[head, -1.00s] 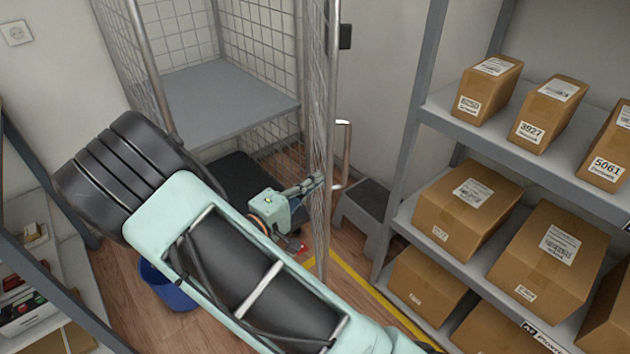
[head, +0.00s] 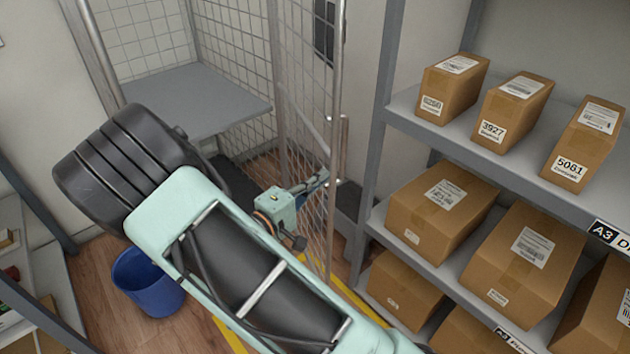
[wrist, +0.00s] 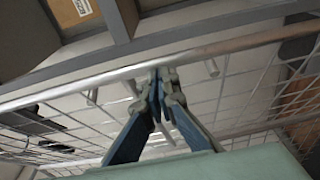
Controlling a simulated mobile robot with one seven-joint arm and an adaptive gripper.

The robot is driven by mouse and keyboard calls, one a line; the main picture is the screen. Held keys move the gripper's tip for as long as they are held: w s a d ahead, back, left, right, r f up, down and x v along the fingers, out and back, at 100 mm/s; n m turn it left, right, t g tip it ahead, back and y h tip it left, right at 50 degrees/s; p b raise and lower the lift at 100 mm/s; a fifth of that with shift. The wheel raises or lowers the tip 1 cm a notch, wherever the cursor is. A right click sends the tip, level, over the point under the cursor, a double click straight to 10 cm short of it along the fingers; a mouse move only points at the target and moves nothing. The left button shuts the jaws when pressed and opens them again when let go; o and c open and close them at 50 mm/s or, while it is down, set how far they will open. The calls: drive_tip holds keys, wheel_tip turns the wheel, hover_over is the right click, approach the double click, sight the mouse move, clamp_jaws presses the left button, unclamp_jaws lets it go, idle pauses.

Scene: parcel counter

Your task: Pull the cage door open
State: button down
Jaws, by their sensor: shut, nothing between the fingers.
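The cage door (head: 308,110) is a grey wire-mesh panel with a tube frame. It stands swung out at an angle from the roll cage (head: 232,60), and the cage front is open to the left of it. A handle (head: 344,150) sits on its right edge tube. My gripper (head: 322,180) is at the door's lower right part, close to the mesh and below the handle. In the wrist view my gripper (wrist: 160,78) has its fingertips together at the door's frame tube (wrist: 100,84), with nothing seen between them. Whether they touch the tube is unclear.
A grey shelf rack (head: 372,130) with several cardboard boxes (head: 440,200) stands close to the right of the door. A blue bin (head: 150,284) stands on the floor at left. A yellow floor line (head: 350,298) runs below the door.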

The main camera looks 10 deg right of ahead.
drive_tip(key=w+d+b, duration=0.1)
drive_tip(key=w+d, duration=0.1)
drive_tip(key=d, duration=0.8)
drive_tip(key=shift+w+d+b, duration=0.2)
drive_tip(key=shift+d+b, duration=0.05)
drive_tip(key=shift+b, duration=0.15)
